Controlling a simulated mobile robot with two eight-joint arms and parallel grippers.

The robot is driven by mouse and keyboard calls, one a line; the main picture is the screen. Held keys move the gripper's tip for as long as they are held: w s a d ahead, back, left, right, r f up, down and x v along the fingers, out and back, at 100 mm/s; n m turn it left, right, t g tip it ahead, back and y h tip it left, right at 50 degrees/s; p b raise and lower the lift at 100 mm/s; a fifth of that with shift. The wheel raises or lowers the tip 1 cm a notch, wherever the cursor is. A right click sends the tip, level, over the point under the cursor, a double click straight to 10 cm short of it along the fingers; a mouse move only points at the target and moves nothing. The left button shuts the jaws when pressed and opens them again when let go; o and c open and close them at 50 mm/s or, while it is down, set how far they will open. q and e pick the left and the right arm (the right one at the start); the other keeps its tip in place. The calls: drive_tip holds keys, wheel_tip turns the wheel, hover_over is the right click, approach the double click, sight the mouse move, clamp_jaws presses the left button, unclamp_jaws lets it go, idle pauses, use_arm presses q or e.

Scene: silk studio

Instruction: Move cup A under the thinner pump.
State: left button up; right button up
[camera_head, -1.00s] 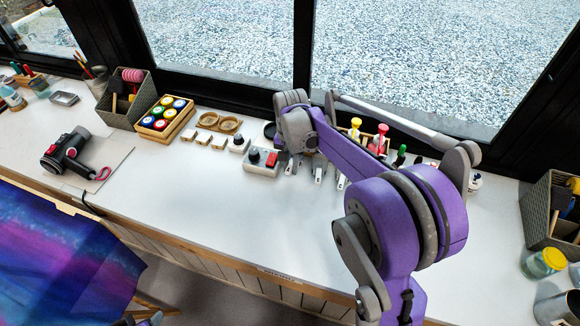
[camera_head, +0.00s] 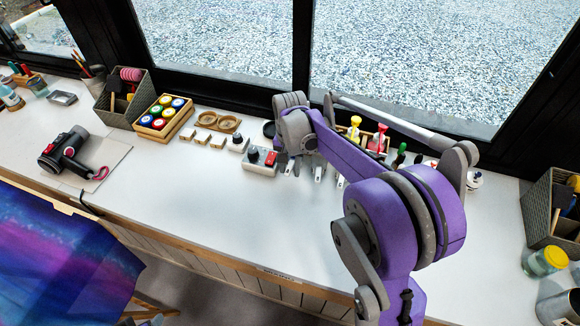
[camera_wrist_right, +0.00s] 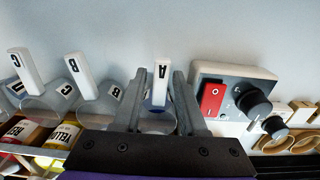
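Cup A shows in the right wrist view as a white upright handle lettered A (camera_wrist_right: 161,82) on a clear cup, blue low down and mostly hidden by my gripper. My right gripper (camera_wrist_right: 156,92) is open, with one finger on each side of this handle and a gap on both sides. In the head view my right gripper (camera_head: 294,164) is small, over the row of cup handles (camera_head: 318,173) at the window side of the table. I cannot make out the thinner pump; my purple right arm covers part of that area. My left gripper is not in view.
Cups with handles B (camera_wrist_right: 82,77) and C (camera_wrist_right: 27,75) stand left of cup A in the wrist view. A grey box with a red switch (camera_wrist_right: 213,99) and black knobs stands close on the right. Yellow (camera_head: 355,127) and red (camera_head: 379,137) pump bottles stand behind. The front tabletop is clear.

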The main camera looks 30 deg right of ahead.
drive_tip(key=shift+o, duration=0.6)
wheel_tip(320, 180, up, 11)
drive_tip(key=shift+p, duration=0.35)
